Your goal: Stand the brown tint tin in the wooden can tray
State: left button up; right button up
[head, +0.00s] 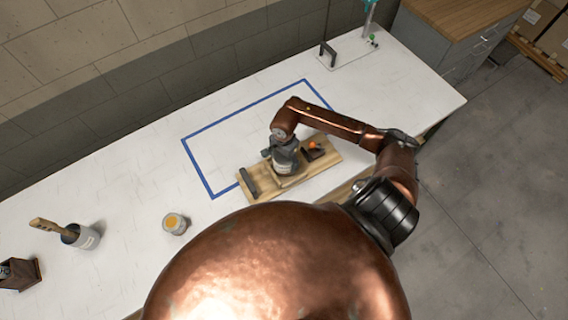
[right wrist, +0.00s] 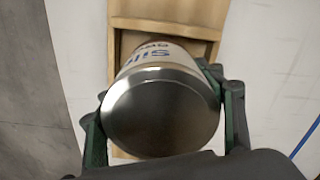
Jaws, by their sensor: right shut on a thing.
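My right gripper (head: 284,162) is over the wooden can tray (head: 326,164) in the head view. In the right wrist view, its two fingers (right wrist: 163,92) are closed on the sides of a tin (right wrist: 158,115). The tin has a bare metal end facing the camera and a pale label with blue letters. Whether the tin touches the tray's floor is hidden. My left gripper is not in view.
The tray has a dark handle (head: 249,182) at its left and a dark item with an orange top (head: 313,148) at its right. A tin with an orange top (head: 174,223) and a pot with a brush (head: 80,236) stand left.

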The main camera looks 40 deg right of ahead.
notch_tip(320, 180, down, 2)
jog(key=shift+a+f+p, duration=0.1)
jog(key=shift+p, duration=0.55)
jog(key=shift+f, duration=0.45)
jog(key=shift+f, duration=0.1)
jog(key=o, duration=1)
jog(key=shift+f, duration=0.1)
jog(key=o, duration=0.5)
jog(key=shift+c, duration=0.2)
